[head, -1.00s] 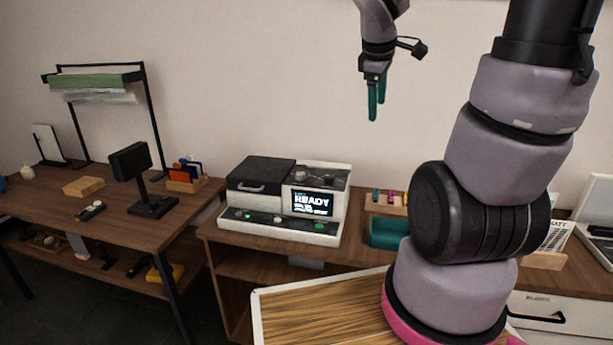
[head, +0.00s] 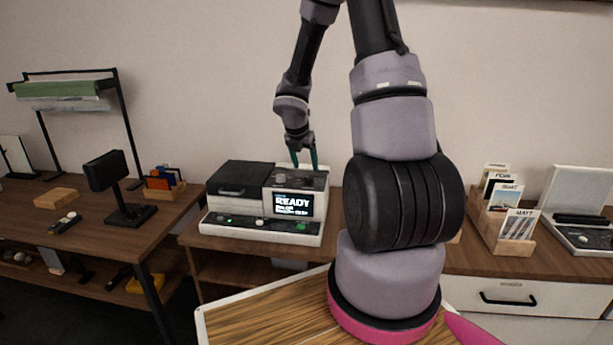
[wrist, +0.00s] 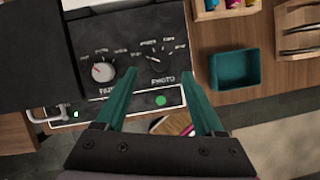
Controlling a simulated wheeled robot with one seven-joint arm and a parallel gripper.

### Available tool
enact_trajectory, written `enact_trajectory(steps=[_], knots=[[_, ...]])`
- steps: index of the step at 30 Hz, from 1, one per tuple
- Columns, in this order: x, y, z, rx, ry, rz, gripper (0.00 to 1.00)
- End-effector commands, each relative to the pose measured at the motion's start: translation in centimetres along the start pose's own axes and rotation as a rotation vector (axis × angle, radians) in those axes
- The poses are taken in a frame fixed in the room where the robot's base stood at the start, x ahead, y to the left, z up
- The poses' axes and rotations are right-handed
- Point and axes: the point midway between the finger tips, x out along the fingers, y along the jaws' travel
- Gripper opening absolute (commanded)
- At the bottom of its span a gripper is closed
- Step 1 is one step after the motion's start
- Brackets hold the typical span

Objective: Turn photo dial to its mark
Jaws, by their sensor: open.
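The printer (head: 262,236) stands on the wooden counter, its screen reading READY. Its top panel shows in the wrist view with a photo dial (wrist: 152,58), a dark knob above the label PHOTO with tick labels around it. A paper dial (wrist: 102,71) with a light face and red pointer is to its left. My gripper (head: 304,165) is open and empty above the printer's right part. In the wrist view my gripper (wrist: 160,75) has its green fingertips on either side of the photo dial, apparently above it. The mark on the photo dial is too small to tell.
A teal tray (wrist: 235,69) lies right of the printer, near a wooden holder with coloured items (wrist: 225,8). A dark lid (head: 240,177) covers the printer's left part. A card rack (head: 500,215) stands farther right. A side table (head: 105,230) is at the left.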

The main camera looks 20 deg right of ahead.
Motion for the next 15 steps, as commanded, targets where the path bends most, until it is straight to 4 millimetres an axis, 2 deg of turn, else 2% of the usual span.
enact_trajectory(steps=[1,6,10,15], knots=[[1.1,0.0,-0.1,-0.002,0.003,-0.002,0.7],[3.9,0.0,-0.1,0.001,0.002,-0.001,0.7],[5.1,0.0,0.0,0.001,0.0,-0.001,0.7],[5.7,0.0,0.0,0.002,-0.001,0.001,0.7]])
